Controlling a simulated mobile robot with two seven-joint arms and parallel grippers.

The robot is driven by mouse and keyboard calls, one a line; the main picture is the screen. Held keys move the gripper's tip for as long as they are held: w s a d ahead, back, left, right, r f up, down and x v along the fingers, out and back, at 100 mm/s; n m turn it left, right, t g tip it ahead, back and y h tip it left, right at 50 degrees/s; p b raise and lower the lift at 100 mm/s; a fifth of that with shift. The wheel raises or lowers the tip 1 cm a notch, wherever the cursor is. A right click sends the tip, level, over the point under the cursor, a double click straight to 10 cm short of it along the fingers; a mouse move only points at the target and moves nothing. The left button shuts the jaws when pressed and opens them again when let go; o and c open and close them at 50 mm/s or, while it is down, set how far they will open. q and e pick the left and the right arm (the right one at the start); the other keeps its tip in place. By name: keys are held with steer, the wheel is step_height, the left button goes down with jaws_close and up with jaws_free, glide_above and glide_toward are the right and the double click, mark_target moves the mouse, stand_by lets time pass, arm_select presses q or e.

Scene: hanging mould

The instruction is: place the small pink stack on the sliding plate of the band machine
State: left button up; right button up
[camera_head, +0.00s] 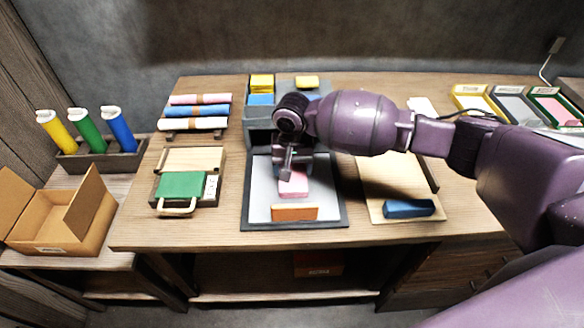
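The small pink stack (293,187) is in the middle of a light grey plate (261,200) set in a dark frame, which looks like the band machine's plate. My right gripper (288,172) reaches in from the right and is just above and behind the stack, pointing down. Its fingers partly cover the stack's far end, and I cannot tell whether they grip it or only touch it. An orange-brown block (295,213) stands at the plate's front edge. My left gripper is not in view.
A grey holder (259,114) with yellow and blue stacks stands behind the plate. A green pad (180,185) lies on a wooden stand to the left. A blue block (408,208) lies on a board to the right. Rolls, trays and a cardboard box are further out.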

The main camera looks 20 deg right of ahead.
mark_target(292, 168)
steer(key=shift+f, duration=0.35)
steer(key=o, duration=1)
steer(key=shift+c, duration=0.2)
step_height(292, 168, up, 12)
steer(key=p, duration=0.2)
steer(key=shift+r, duration=0.1)
